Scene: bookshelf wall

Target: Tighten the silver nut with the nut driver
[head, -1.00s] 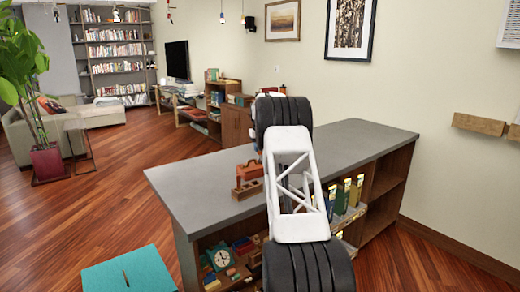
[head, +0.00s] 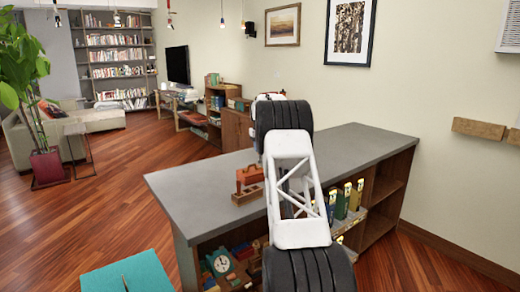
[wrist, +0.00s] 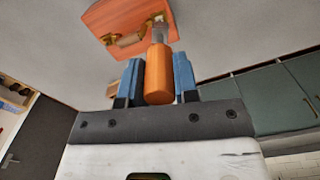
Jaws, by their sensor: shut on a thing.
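In the wrist view my gripper (wrist: 158,80) is shut on the orange handle of the nut driver (wrist: 158,72). The driver's greyish shaft points away from me, toward an orange-red board (wrist: 110,17) with brass-coloured fittings (wrist: 128,40). The shaft tip overlaps the board in the picture, and I cannot tell whether it touches anything. I cannot make out the silver nut clearly. In the head view my arm hides the gripper and the driver. An orange-red piece (head: 249,175) shows on the grey countertop (head: 200,190), left of my arm.
A wooden block (head: 246,194) sits in front of the orange-red piece. The countertop right of my arm is clear. A teal-topped stool (head: 125,275) stands at the lower left.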

